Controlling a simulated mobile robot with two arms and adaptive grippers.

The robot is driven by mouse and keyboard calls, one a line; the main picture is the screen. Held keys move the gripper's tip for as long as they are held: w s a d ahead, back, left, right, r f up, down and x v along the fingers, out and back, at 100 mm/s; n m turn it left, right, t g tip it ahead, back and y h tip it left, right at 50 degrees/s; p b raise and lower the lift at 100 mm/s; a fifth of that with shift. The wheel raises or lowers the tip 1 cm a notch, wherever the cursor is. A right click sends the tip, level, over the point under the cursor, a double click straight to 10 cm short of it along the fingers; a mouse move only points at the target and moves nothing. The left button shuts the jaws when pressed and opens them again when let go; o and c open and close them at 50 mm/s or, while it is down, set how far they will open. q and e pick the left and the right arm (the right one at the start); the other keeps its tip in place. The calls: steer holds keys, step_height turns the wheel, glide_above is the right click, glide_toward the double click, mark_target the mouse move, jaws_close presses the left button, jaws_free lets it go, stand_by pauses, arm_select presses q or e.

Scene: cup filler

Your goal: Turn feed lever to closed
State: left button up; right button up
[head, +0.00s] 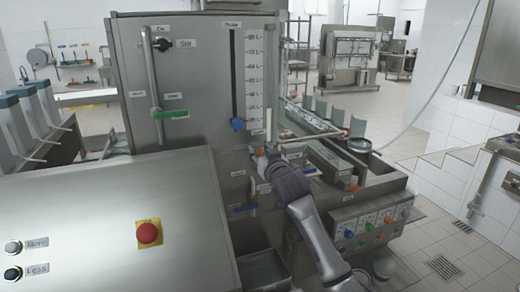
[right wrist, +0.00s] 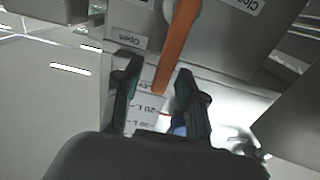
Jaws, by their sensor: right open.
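The orange feed lever (right wrist: 180,40) hangs down from the top of the right wrist view, and its free end lies between my right fingertips (right wrist: 159,72). The fingers are apart, with gaps beside the lever. The "Open" label (right wrist: 129,40) is left of the lever and the "Closed" label (right wrist: 243,4), partly cut off, is at upper right. The lever's free end is nearer the "Open" label. In the head view my right gripper (head: 264,155) is at the machine's front panel below the scale and hides most of the lever. My left gripper is not in view.
The steel panel (head: 198,75) carries a volume scale (head: 254,80) with a blue pointer (head: 238,125) and a green-handled lever (head: 171,114). A red emergency button (head: 148,233) sits on the sloped cover at front left. A conveyor (head: 325,150) is right of my gripper.

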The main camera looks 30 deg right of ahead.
steer(key=shift+w, duration=0.1)
jaws_close()
